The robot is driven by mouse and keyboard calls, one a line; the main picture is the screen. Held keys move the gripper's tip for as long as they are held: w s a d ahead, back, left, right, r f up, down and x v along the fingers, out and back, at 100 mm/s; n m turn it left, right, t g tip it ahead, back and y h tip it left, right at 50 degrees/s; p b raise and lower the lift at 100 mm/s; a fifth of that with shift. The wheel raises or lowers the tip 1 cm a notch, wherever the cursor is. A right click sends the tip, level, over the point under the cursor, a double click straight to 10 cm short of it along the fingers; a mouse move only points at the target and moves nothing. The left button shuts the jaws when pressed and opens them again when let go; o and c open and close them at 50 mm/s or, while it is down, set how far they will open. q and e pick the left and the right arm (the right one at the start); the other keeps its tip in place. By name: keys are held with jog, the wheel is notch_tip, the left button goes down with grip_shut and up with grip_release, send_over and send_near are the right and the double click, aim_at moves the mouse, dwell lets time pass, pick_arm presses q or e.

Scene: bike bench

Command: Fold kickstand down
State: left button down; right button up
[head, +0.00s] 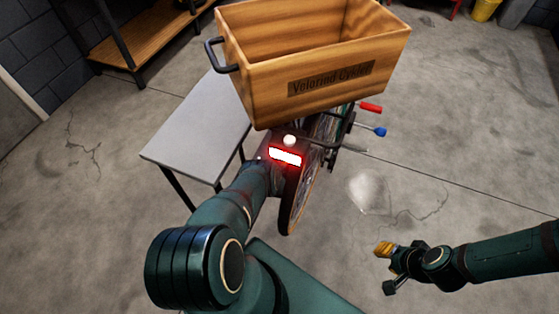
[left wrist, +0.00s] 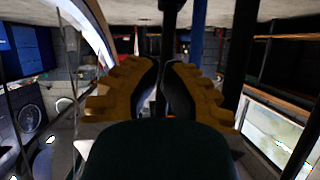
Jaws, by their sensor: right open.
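The bike shows from behind in the head view, its rear wheel (head: 297,195) below a lit red tail light (head: 285,156). I cannot pick out the kickstand for certain in either view. My left arm reaches up to the left side of the rear wheel, and its gripper is hidden in the head view. In the left wrist view the left gripper (left wrist: 161,75) shows two ridged yellow-brown fingers with a narrow gap between the tips. Dark upright bars and a blue tube (left wrist: 197,40) stand beyond them. My right gripper (head: 384,268) is open and empty, over the floor at right.
A wooden crate (head: 258,95) sits on top of the bike. A grey-topped table (head: 195,125) stands close on the bike's left. A red grip (head: 371,108) and a blue-ended handle (head: 379,132) stick out on the right. The floor at right is open.

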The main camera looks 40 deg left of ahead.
dwell(0.6)
pick_arm(q)
jog(key=v, duration=0.7)
jog(key=shift+s, duration=0.2)
jog(key=shift+d, duration=0.15)
dwell(0.5)
